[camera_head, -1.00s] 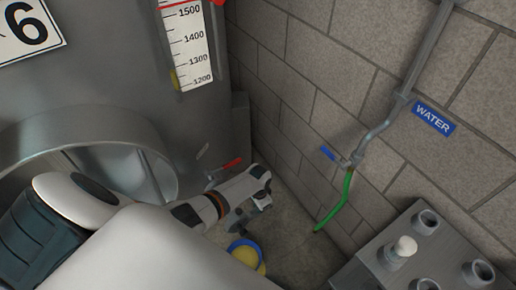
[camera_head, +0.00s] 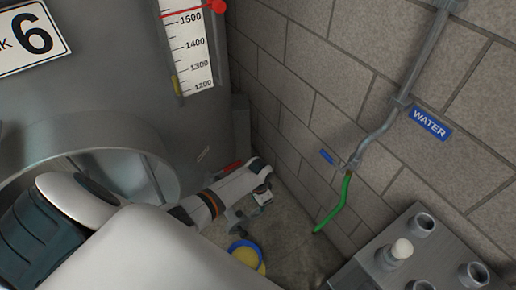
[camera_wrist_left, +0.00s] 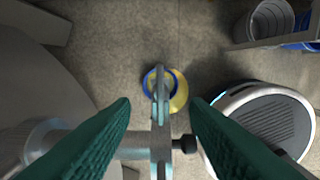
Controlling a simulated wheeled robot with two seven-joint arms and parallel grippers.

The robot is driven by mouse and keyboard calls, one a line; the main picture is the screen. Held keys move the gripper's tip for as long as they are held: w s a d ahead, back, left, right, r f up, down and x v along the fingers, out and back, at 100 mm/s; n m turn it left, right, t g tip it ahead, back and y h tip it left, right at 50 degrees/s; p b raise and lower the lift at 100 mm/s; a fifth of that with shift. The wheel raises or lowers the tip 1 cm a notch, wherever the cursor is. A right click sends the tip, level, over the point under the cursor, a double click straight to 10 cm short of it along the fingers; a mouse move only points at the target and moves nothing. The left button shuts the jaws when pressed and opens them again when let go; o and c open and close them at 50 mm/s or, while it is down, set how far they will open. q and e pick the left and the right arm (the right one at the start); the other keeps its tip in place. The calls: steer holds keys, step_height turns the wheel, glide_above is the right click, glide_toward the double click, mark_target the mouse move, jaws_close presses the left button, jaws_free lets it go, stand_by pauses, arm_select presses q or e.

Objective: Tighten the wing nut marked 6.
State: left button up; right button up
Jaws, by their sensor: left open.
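The tank with the sign marked 6 (camera_head: 36,36) fills the left of the head view. My left arm comes in from the left, low in front of its round opening (camera_head: 150,165). In the left wrist view my left gripper (camera_wrist_left: 160,108) is open, with a green finger on each side. Between the fingers is a grey metal piece (camera_wrist_left: 160,140), seen nearly edge-on, on a horizontal rod with a black end. It may be the wing nut; I see no number on it. I cannot tell whether the fingers touch it. My right gripper is not in view.
A blue and yellow round object (camera_head: 246,254) lies on the floor below. A red handle (camera_head: 232,166) shows behind my arm. A green hose (camera_head: 337,205) hangs by the right wall. A grey block with round sockets (camera_head: 425,255) stands at lower right.

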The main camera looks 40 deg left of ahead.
arm_select(q)
step_height(320, 180, up, 7)
steer(key=p, duration=0.1)
stand_by(0.6)
